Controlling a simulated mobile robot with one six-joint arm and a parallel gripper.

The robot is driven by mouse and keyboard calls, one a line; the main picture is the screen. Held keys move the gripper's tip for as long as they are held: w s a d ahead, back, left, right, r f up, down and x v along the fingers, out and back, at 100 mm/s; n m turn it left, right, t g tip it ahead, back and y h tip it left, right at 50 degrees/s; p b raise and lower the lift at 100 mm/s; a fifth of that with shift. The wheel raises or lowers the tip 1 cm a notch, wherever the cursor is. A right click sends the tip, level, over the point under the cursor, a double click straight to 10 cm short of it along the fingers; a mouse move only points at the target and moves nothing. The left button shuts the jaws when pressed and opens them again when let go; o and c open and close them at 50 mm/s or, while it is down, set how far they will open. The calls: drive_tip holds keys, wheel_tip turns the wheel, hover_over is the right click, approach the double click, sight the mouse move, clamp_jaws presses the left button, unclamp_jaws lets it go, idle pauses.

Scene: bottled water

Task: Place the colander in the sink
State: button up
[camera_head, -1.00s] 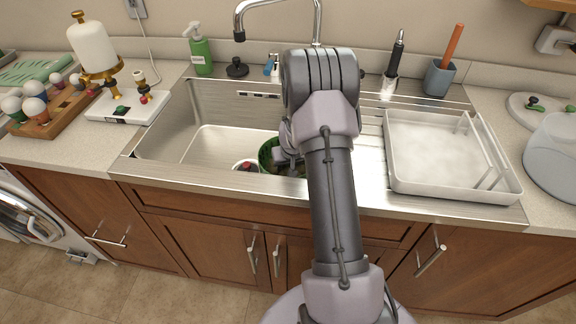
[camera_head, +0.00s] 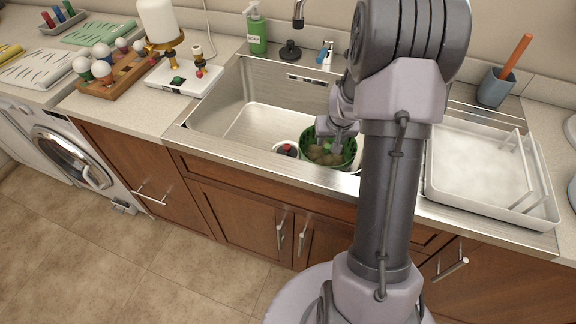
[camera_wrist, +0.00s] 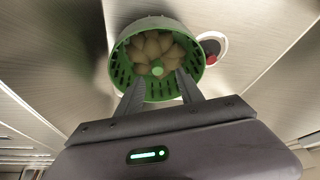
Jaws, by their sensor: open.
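The green colander (camera_head: 318,158) is in the sink basin (camera_head: 238,126), near the basin's front wall. In the head view my gripper (camera_head: 335,128) is at the colander, partly hidden by my arm.
A drain with a red centre (camera_head: 287,150) is beside the colander. A white dish rack (camera_head: 480,170) stands on the right drainboard. A faucet (camera_head: 298,15), a soap bottle (camera_head: 256,30) and a blue-handled tap (camera_head: 326,54) are behind the basin. The basin's left part is clear.

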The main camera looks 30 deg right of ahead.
drive_tip(key=s+a+r+t+y, duration=0.1)
drive_tip(key=s+a+r, duration=0.1)
drive_tip(key=a+r, duration=0.7)
drive_tip(key=s+a+r+y, duration=0.1)
drive_tip(key=s+a+r, duration=0.1)
drive_tip(key=a+r, duration=0.75)
drive_tip(key=s+a+r+y, duration=0.1)
drive_tip(key=s+a+r, duration=0.1)
drive_tip(key=s+a, duration=0.4)
drive_tip(key=s+a+r+n+y, duration=0.1)
drive_tip(key=s+a+r, duration=0.2)
drive_tip(key=s+a, duration=0.4)
drive_tip(key=s, duration=0.4)
drive_tip(key=shift+a+t, duration=0.2)
drive_tip(key=shift+t, duration=0.2)
